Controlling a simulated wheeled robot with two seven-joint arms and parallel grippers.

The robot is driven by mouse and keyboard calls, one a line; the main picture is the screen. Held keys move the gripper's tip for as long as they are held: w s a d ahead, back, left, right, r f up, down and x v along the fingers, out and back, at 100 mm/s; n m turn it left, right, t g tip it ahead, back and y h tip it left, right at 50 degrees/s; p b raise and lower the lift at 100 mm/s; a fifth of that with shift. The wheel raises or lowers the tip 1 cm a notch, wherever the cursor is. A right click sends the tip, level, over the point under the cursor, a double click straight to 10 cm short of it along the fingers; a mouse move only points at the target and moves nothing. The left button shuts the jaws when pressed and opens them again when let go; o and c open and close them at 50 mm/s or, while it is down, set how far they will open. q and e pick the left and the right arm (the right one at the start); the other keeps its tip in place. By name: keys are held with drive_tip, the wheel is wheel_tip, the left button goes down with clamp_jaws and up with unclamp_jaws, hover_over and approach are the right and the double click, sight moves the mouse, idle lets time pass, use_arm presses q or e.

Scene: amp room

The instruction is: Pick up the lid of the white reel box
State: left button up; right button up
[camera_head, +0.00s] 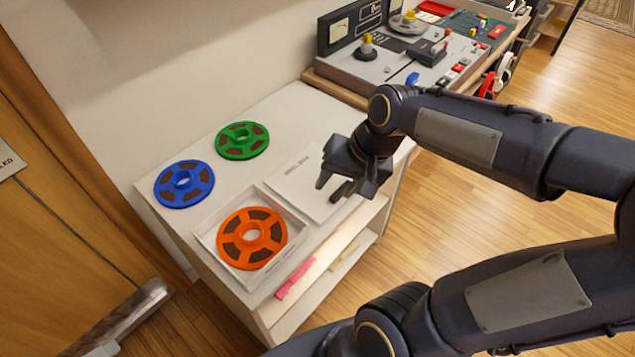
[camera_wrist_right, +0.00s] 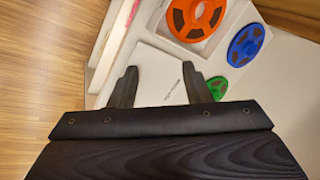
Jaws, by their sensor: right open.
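The white lid (camera_head: 296,188) lies flat on the white shelf top, beside the open white reel box (camera_head: 210,238). Small dark lettering shows on the lid. The box holds an orange reel (camera_head: 252,238). My right gripper (camera_head: 327,191) is open above the right part of the lid, with its fingers pointing down toward it. In the right wrist view the lid (camera_wrist_right: 158,72) shows between the two open fingers (camera_wrist_right: 165,85), with nothing held. I cannot tell whether the fingertips touch it. My left gripper is not in view.
A blue reel (camera_head: 184,184) and a green reel (camera_head: 242,141) lie on the shelf top near the wall. A tape machine (camera_head: 400,55) stands at the back. A pink item (camera_head: 295,279) lies on the lower shelf. Wooden floor is clear to the right.

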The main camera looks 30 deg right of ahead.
sight(341, 189)
drive_tip(key=w+d+f+m+g+h, duration=0.1)
drive_tip(key=w+d+f+m, duration=0.1)
drive_tip(key=w+d+f, duration=0.1)
drive_tip(key=w+d+f+m+g+b, duration=0.1)
drive_tip(key=w+d+f+m, duration=0.1)
drive_tip(key=w+d+f, duration=0.1)
drive_tip(key=w+d+f+m+g+h+b, duration=0.1)
drive_tip(key=w+d+f+m, duration=0.2)
drive_tip(key=w+f, duration=0.1)
drive_tip(key=shift+w+d+f+h, duration=0.15)
drive_tip(key=shift+f, duration=0.3)
drive_tip(key=shift+w+d+f+h, duration=0.15)
drive_tip(key=shift+f, duration=0.3)
drive_tip(key=shift+w+d+f, duration=0.1)
drive_tip(key=shift+d+f, duration=0.05)
drive_tip(key=shift+f, duration=0.15)
wheel_tip(341, 189, down, 7)
drive_tip(key=shift+w+d+f, duration=0.1)
drive_tip(key=shift+w+f, duration=0.05)
drive_tip(key=shift+f, duration=0.05)
clamp_jaws()
